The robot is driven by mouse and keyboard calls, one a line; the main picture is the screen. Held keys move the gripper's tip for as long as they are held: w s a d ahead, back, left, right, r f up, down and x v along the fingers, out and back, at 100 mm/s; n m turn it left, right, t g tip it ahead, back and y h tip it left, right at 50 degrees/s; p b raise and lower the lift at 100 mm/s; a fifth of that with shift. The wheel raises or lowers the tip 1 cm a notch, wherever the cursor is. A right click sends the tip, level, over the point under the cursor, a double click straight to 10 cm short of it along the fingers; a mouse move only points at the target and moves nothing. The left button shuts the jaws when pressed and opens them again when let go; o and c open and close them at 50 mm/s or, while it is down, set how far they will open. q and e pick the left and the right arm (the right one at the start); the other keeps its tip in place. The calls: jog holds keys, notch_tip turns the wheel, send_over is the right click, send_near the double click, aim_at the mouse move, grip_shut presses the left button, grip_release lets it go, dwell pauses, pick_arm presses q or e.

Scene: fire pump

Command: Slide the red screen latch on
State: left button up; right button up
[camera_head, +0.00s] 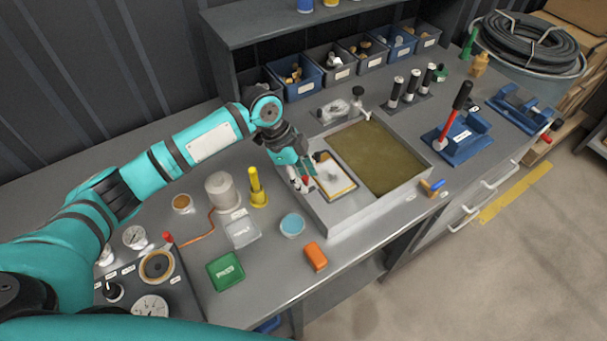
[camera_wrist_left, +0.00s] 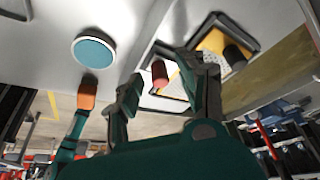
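The red screen latch (camera_wrist_left: 159,73) shows as a short red knob beside the yellow-edged screen frame in the left wrist view. A small part of the latch (camera_head: 306,181) shows next to the fingers in the head view. My left gripper (camera_head: 298,184) is at the left side of the metal tray (camera_head: 352,220), close to the latch. In the left wrist view its two fingers (camera_wrist_left: 157,70) are apart, with the latch showing between them. I cannot tell whether a finger touches it. The screen (camera_head: 337,183) lies in the tray's left part. My right gripper is not in view.
A yellow fitting (camera_head: 257,190) is left of the gripper. A red-handled lever (camera_head: 447,128) stands to the right.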

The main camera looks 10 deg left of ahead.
pick_arm(q)
grip_shut()
jog(key=shift+w+d, duration=0.65)
jog(key=shift+w, duration=0.05)
jog(key=shift+c, duration=2)
grip_release()
jog(key=shift+r, duration=0.15)
jog(key=o, duration=0.4)
jog(key=shift+w+d, duration=0.1)
